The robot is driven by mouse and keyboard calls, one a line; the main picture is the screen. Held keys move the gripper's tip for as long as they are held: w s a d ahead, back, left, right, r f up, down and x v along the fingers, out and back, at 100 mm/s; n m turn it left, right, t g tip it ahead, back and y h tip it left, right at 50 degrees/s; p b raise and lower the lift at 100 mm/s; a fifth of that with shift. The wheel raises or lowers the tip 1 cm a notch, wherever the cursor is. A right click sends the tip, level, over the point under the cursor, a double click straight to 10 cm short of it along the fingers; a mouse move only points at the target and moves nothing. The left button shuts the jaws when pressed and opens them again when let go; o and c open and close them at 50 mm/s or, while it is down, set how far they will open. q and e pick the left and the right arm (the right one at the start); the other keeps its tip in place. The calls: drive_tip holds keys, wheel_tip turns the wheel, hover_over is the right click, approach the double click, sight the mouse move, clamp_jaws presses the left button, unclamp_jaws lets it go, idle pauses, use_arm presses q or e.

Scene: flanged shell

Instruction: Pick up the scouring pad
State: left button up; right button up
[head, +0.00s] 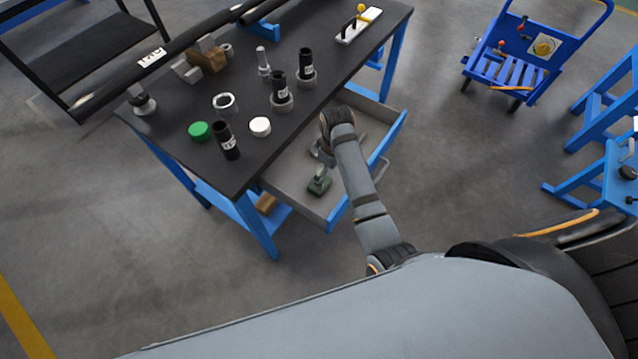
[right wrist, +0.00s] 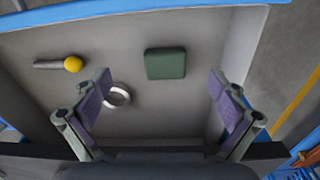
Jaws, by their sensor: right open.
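The scouring pad is a dark green square block (right wrist: 165,63) lying flat on the grey drawer floor in the right wrist view. In the head view a dark green piece (head: 319,186), which looks like the same pad, lies in the open drawer below the tabletop. My right gripper (right wrist: 160,88) is open, with its two purple-padded fingers spread apart. The pad shows beyond the gap between them, and nothing is held. In the head view my right gripper (head: 321,160) is over the drawer, partly hidden by its wrist. My left gripper is not in view.
The drawer (right wrist: 212,20) also holds a yellow-headed tool (right wrist: 70,64) and a pale ring (right wrist: 118,95) near the left finger. Above it, the dark tabletop (head: 245,165) carries black cylinders, a green disc (head: 199,130) and a white disc (head: 260,127).

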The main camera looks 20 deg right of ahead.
drive_tip(key=shift+n, duration=0.6)
drive_tip(key=f, duration=0.1)
drive_tip(key=w+a+f, duration=0.2)
drive_tip(key=shift+w+f, duration=0.1)
drive_tip(key=shift+f, duration=0.25)
drive_tip(key=shift+w+a+f, duration=0.15)
drive_tip(key=shift+w+f, duration=0.05)
drive_tip(key=shift+f, duration=1.25)
drive_tip(key=shift+w+a+f, duration=0.15)
drive_tip(key=shift+f, duration=1.25)
drive_tip(key=c, duration=1.2)
